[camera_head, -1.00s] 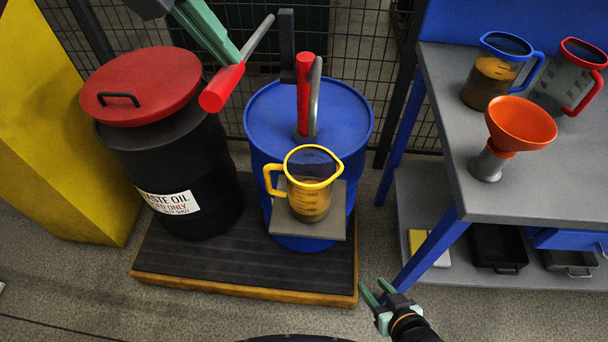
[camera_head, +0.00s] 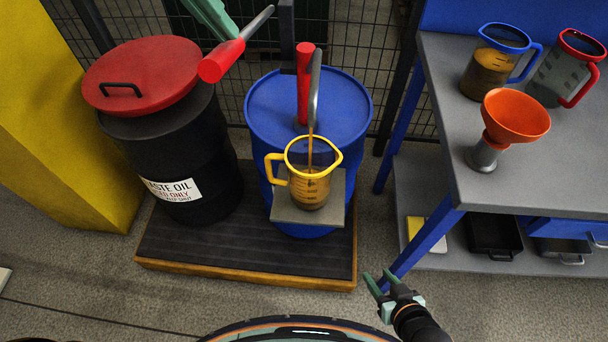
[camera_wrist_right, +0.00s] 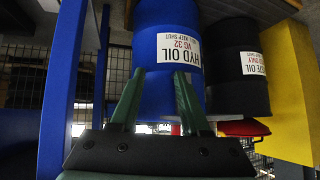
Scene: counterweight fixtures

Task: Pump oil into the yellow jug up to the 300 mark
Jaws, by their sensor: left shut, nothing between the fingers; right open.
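The yellow jug (camera_head: 279,167) stands upright on a grey shelf (camera_head: 292,214) in front of the blue oil drum (camera_head: 262,110). A thin stream of amber oil (camera_head: 310,150) falls from the curved pump spout (camera_head: 315,85) into it. Amber oil shows in the jug; the numbers on its scale are too small to read. The pump lever with its red grip (camera_head: 221,62) reaches left of the spout. My left gripper (camera_head: 234,36) is shut and empty against or just behind the red grip. My right gripper (camera_head: 384,282) is open and empty, low right of the drum platform.
A black waste oil drum (camera_head: 165,150) with a red lid stands left on the same platform (camera_head: 190,250). The grey bench (camera_head: 550,170) at right holds a blue-rimmed jug (camera_head: 487,75), a red-rimmed jug (camera_head: 560,75) and an orange funnel (camera_head: 515,115). Open floor lies in front.

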